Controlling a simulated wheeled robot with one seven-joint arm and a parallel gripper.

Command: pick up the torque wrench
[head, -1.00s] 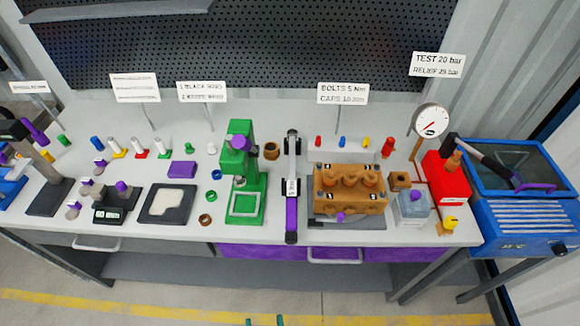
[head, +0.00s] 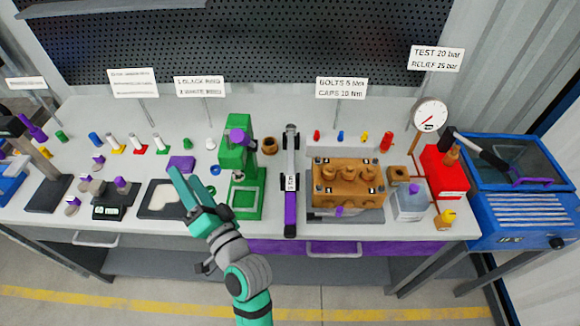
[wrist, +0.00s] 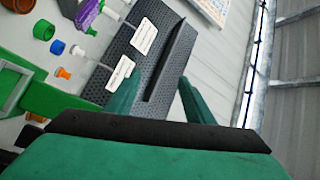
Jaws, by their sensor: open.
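The torque wrench (head: 291,181) lies on the bench in the head view, between the green press and the brown pump block. It has a black and grey shaft, a white "5 Nm" label and a purple handle toward the bench's front edge. My gripper (head: 186,188) is raised over the front of the bench, to the left of the wrench and over the black tray. It is open and empty, apart from the wrench. In the wrist view its two green fingers (wrist: 160,95) are spread, and I cannot make out the wrench there.
The green press (head: 241,168) stands between my gripper and the wrench. The brown pump block (head: 348,182) sits on a grey plate close to the wrench's right.

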